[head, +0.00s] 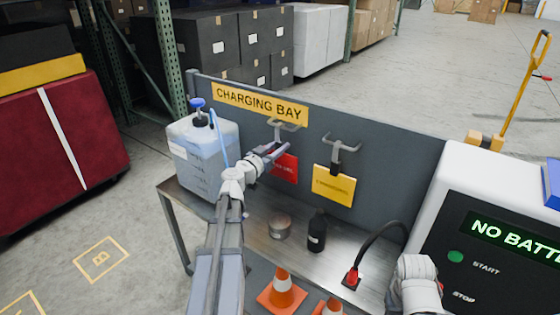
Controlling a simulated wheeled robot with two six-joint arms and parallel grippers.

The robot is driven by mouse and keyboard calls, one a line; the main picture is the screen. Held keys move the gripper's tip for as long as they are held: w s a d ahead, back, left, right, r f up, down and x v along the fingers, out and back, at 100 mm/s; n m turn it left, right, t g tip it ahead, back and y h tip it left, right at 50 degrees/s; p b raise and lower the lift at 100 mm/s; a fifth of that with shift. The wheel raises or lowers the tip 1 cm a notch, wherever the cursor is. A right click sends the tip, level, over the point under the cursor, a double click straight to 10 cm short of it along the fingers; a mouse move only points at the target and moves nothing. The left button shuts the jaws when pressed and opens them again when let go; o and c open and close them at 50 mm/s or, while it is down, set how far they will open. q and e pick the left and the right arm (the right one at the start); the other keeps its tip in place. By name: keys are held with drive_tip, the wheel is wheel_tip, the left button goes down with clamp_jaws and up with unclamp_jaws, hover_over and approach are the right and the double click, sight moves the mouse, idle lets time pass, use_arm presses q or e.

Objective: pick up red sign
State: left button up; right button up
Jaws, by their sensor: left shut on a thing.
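The red sign (286,168) hangs on the grey back panel under the left metal hook (285,123), partly covered by my gripper. My left gripper (277,152) reaches it from the left and is shut on its upper part. The gripper's fingers partly hide the sign's top and left side, so I cannot tell whether the sign is still on the hook. Only a white part of my right arm shows at the bottom right; its gripper fingers are not visible.
A yellow sign (334,186) hangs on the right hook. On the bench stand a translucent jug (200,160), a tin (280,227) and a black bottle (317,234). A red-tipped cable (352,277) lies near the white charger (480,170). Orange cones (282,290) stand in front.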

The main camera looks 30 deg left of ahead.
use_arm(q)
clamp_jaws()
